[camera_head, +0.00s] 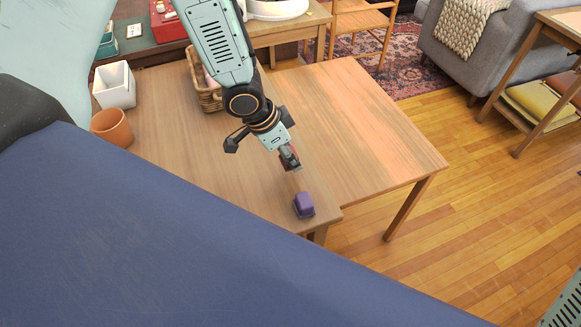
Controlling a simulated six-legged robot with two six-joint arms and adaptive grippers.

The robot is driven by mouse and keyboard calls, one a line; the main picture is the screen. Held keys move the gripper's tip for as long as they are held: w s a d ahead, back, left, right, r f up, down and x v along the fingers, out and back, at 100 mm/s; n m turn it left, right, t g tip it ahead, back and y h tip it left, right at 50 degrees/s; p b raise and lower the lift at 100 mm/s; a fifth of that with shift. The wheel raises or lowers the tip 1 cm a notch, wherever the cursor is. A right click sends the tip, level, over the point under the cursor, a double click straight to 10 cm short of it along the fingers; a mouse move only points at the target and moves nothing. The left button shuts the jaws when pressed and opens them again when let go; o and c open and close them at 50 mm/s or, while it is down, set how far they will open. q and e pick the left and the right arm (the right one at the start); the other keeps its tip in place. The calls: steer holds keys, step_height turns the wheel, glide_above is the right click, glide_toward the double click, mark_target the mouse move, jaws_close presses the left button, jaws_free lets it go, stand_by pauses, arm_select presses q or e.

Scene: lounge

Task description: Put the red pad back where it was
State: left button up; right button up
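My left gripper (290,158) hangs above the wooden table near its right front part. A small dark red thing, likely the red pad (293,153), shows at its fingertips. The gripper looks shut on it, and the fingers hide much of it. A small purple block (304,205) stands on the table near the front right corner, just below and right of the gripper, apart from it. My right gripper is out of view.
The table (180,170) adjoins a lighter table (350,130) on the right, which is bare. A terracotta pot (112,127), a white square pot (114,86) and a wicker basket (208,92) stand at left and back. A red box (168,24) is farther back.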

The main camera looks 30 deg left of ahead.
arm_select(q)
steer(key=shift+f, duration=0.35)
step_height(320, 180, down, 3)
steer(key=shift+s+a+f+b, duration=0.1)
steer(key=shift+s+b, duration=0.05)
steer(key=shift+b, duration=0.95)
steer(key=shift+w+f, duration=0.15)
steer(key=shift+w, duration=0.05)
steer(key=shift+s, duration=0.1)
